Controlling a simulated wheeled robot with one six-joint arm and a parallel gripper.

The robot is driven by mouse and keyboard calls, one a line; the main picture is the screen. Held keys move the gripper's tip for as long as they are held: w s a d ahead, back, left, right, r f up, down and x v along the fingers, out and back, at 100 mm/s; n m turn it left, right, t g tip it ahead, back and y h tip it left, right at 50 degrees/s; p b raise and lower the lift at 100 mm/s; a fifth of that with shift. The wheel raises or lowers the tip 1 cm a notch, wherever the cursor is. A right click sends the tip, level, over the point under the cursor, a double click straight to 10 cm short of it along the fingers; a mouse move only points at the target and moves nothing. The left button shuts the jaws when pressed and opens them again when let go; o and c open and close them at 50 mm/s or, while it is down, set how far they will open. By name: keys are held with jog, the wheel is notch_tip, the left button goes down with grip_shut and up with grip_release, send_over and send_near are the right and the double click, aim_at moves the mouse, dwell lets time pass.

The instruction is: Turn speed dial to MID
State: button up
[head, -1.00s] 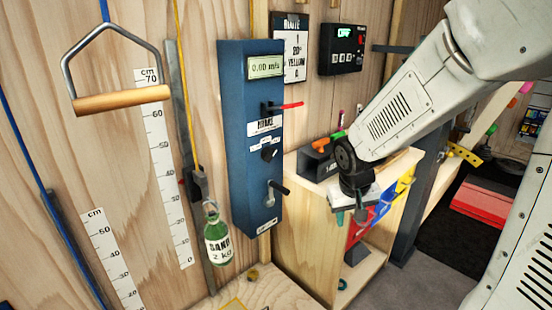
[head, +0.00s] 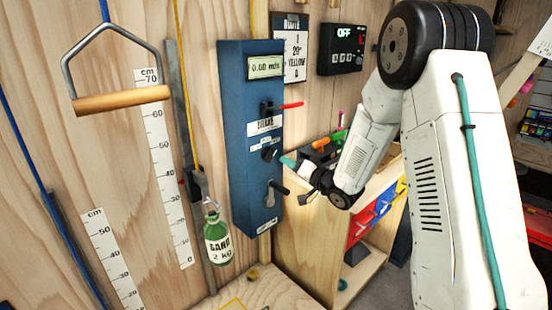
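The speed dial (head: 269,154) is a small black knob on the front of the tall blue box (head: 236,150), below the BRAKE label. Its small label is too fine to read, so I cannot tell its setting. My gripper (head: 287,162) points left at the dial, its teal fingertip just to the right of the knob. I cannot tell whether it touches. Only one teal fingertip shows clearly, so the gap between the fingers is hidden.
A red brake lever (head: 288,105) sticks out above the dial, and a dark crank handle (head: 279,187) sits below it, close to my gripper. A green sand bottle (head: 217,240) hangs at the left. A wooden cabinet (head: 305,240) stands below my arm.

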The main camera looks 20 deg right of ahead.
aim_at(273, 156)
jog(key=x, duration=0.7)
jog(key=shift+w, duration=0.15)
grip_shut()
